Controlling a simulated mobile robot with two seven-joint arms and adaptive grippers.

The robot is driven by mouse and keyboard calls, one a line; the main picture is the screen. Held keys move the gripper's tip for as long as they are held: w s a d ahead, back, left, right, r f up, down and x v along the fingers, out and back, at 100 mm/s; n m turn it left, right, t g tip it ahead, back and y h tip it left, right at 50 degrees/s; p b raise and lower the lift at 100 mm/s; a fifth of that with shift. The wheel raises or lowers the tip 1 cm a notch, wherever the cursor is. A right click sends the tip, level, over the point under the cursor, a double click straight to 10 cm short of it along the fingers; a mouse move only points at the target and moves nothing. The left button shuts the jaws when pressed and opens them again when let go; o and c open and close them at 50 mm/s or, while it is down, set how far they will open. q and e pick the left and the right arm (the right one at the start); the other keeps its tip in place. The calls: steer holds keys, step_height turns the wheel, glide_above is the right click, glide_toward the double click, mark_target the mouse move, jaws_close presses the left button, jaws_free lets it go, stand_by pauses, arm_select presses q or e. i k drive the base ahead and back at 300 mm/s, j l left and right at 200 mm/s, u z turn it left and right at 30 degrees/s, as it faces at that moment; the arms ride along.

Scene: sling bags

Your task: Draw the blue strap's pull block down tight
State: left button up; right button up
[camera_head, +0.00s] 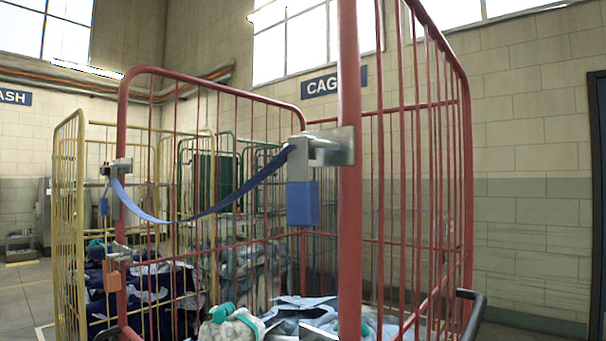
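The blue strap (215,207) hangs in a sagging curve across the front of a red cage. It runs from a metal fitting (118,167) on the left post up to a metal buckle (325,148) on the near right post. The blue pull block (302,203) hangs just below the buckle, beside the post. A smaller blue piece (103,206) hangs by the left fitting. Neither of my grippers is in view.
The red cage (349,250) holds laundry and bags (235,325). An orange block (112,275) hangs lower on its left post. A yellow cage (70,230) stands at left, with green cages behind. Floor at right is mostly hidden.

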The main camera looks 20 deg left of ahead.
mark_target(104, 202)
steer(key=k+j+u, duration=0.1)
steer(key=j+u, duration=0.85)
steer(key=u, duration=0.15)
steer(key=i+j+u, duration=0.1)
steer(key=u, duration=0.3)
